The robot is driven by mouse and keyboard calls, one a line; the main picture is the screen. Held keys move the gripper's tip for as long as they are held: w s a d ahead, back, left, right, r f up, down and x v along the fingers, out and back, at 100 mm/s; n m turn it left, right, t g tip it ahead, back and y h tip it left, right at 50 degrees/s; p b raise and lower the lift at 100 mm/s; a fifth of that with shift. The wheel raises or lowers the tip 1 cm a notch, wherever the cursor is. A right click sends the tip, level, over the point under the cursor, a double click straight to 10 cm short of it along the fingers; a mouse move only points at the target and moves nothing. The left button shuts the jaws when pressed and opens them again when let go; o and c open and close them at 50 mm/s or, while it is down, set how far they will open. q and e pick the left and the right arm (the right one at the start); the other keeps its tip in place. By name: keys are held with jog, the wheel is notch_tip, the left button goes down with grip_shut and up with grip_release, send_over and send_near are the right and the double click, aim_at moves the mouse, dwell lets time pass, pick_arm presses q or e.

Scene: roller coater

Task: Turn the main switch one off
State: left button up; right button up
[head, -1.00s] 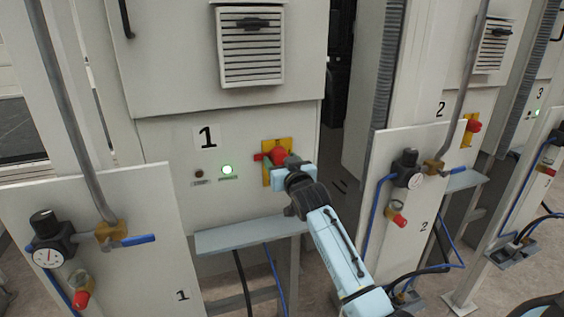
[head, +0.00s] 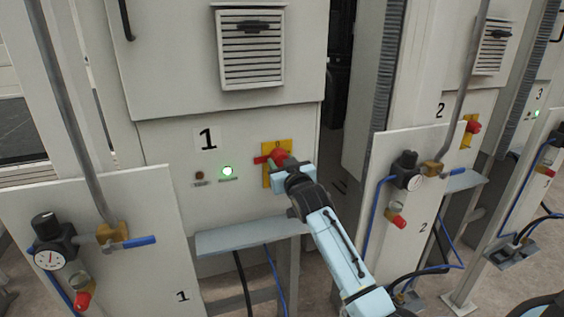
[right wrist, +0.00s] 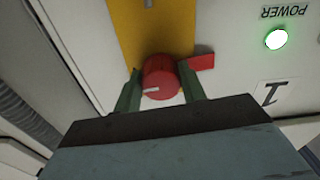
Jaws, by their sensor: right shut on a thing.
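Main switch one is a red rotary knob (head: 279,157) on a yellow plate (head: 268,147), on the cabinet panel marked 1. In the right wrist view the red knob (right wrist: 161,78) has a white mark on its face, and a red tab (right wrist: 201,62) sticks out beside it. My right gripper (head: 287,168) is at the switch and covers part of it in the head view. Its two green fingers (right wrist: 160,88) are shut on the knob, one on each side. The green lamp (head: 227,170) left of the switch is lit. My left gripper is not in view.
A dark round indicator (head: 199,176) sits left of the lit lamp. A pale ledge (head: 246,236) juts out below the switch. Panels with gauges and blue-handled valves (head: 138,241) stand at left and right. Another red switch (head: 473,127) is on cabinet 2.

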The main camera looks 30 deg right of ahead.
jog(key=n+p, duration=0.1)
jog(key=n, duration=0.2)
jog(key=shift+p, duration=0.35)
jog(key=n+p, duration=0.1)
jog(key=n, duration=0.4)
jog(key=shift+d+r+p, duration=0.1)
jog(key=shift+d+p, duration=0.05)
jog(key=shift+p, duration=0.15)
jog(key=n+p, duration=0.1)
jog(key=n, duration=0.3)
jog(key=n+p, duration=0.1)
jog(key=n, duration=0.3)
jog(key=shift+n, duration=0.6)
jog(key=o, duration=1)
jog(key=shift+r, duration=0.1)
jog(key=shift+s, duration=0.15)
jog(key=v, duration=1.3)
jog(key=shift+s+d+b, duration=0.1)
jog(key=shift+b, duration=0.25)
